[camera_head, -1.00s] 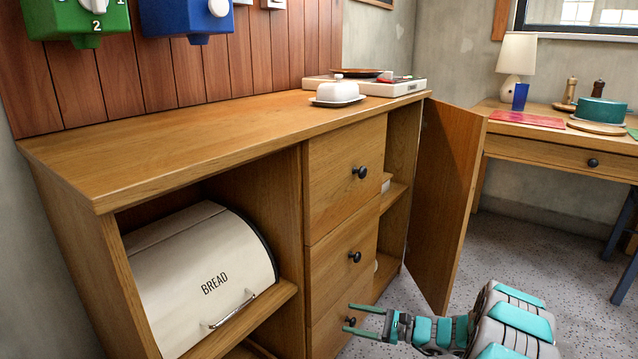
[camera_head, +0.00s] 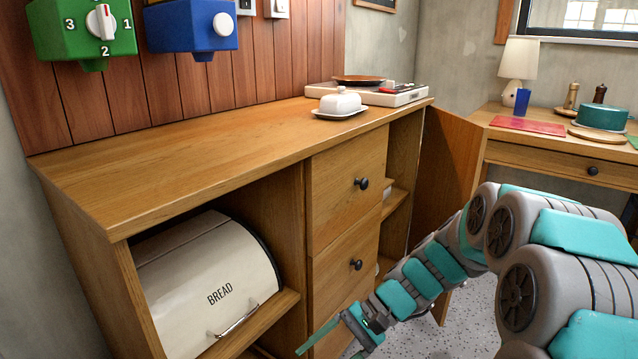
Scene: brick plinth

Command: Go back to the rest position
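My gripper (camera_head: 328,344) is at the bottom of the view, in front of the lower drawers of the wooden sideboard (camera_head: 200,134). One teal finger points down and left; the other is partly cut off by the bottom edge of the picture. The fingers look apart, and I see nothing between them. My arm reaches in from the right and is bent, with its large links filling the lower right.
A cream bread bin (camera_head: 205,285) sits in the sideboard's left compartment. The right cupboard door (camera_head: 447,165) stands open, partly behind my arm. A butter dish (camera_head: 340,103) is on top. A desk (camera_head: 555,152) with a lamp (camera_head: 517,68) stands at right.

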